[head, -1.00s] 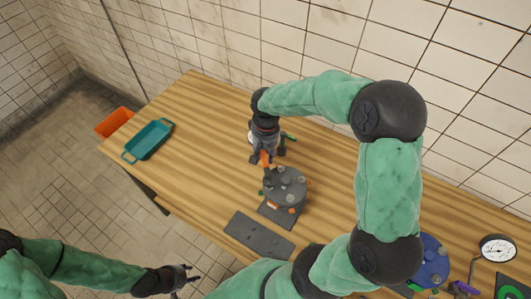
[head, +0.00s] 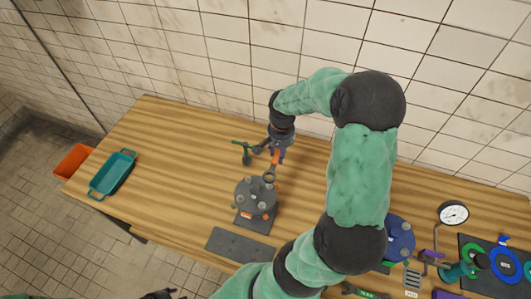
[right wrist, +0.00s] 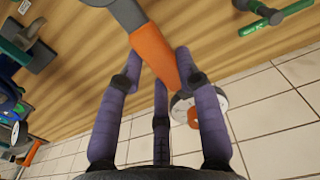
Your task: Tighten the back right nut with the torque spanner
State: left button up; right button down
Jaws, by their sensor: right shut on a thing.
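A dark grey round flange (head: 255,198) with several nuts on top stands on a dark plate on the wooden bench. My right gripper (head: 278,150) is shut on the orange handle of the torque spanner (head: 275,158), behind and to the right of the flange. In the right wrist view the orange handle (right wrist: 156,55) lies between the purple fingers. The spanner's grey ring end reaches the back right edge of the flange. I cannot tell whether it sits around the back right nut. My left gripper (head: 160,294) barely shows at the bottom edge.
A flat dark plate (head: 240,245) lies in front of the flange. A blue flange (head: 399,238) and a gauge (head: 453,214) stand to the right. A teal tray (head: 113,174) is at left, with clear bench between.

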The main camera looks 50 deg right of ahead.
jog(key=shift+d+f+b, duration=0.1)
jog(key=shift+f+b, duration=1.25)
jog(key=shift+f, duration=0.8)
jog(key=shift+f+b, duration=0.9)
jog(key=shift+f, duration=0.2)
jog(key=shift+s, duration=0.15)
jog(key=s+a+m+b, duration=0.1)
jog(key=s+m+b, duration=0.4)
jog(key=s+m, duration=0.3)
jog(key=m, duration=0.4)
jog(key=shift+s+a+b, duration=0.15)
jog(key=shift+a+b, duration=0.2)
